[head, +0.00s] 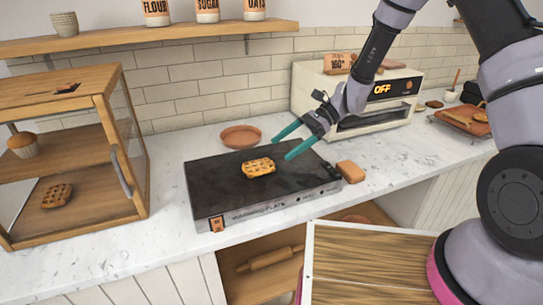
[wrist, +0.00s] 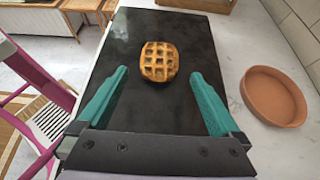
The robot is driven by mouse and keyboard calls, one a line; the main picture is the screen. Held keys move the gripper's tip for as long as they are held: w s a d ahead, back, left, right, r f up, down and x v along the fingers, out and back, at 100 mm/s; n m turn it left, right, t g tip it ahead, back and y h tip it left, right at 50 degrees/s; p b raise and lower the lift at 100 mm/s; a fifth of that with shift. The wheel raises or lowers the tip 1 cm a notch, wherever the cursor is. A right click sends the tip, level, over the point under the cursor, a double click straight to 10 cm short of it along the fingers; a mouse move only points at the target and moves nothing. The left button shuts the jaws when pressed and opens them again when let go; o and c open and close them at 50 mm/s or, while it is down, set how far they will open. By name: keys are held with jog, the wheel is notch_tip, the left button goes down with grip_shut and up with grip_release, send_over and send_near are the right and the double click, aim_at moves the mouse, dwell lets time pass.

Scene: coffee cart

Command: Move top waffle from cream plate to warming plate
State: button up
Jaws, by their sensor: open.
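One waffle (head: 258,168) lies flat on the black warming plate (head: 212,185), near its middle. It also shows in the wrist view (wrist: 159,61), ahead of my fingertips and between their lines. My gripper (head: 287,142) is open and empty, with its teal fingers apart above the right part of the warming plate. The fingers do not touch the waffle. In the wrist view the gripper (wrist: 155,80) points at the waffle over the dark surface (wrist: 205,50). I cannot identify a cream plate in either view.
A terracotta dish (head: 240,136) stands behind the warming plate. A brown block (head: 350,171) sits at its right end. A toaster oven (head: 400,97) reading OFF stands at the back right. A wooden display case (head: 130,145) with a muffin and another waffle (head: 57,196) stands left.

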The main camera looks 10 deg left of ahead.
jog(key=shift+v, duration=2.2)
jog(key=s+d+r+n+t+h, duration=0.2)
jog(key=d+r+n+t+h, duration=0.25)
jog(key=d+r, duration=1.1)
jog(key=s+d+r+n+t+h, duration=0.3)
jog(key=s+d+r+t, duration=0.6)
jog(key=d+r, duration=0.4)
jog(key=shift+s+r+h, duration=0.35)
jog(key=shift+s+h, duration=0.1)
jog(key=shift+s, duration=0.4)
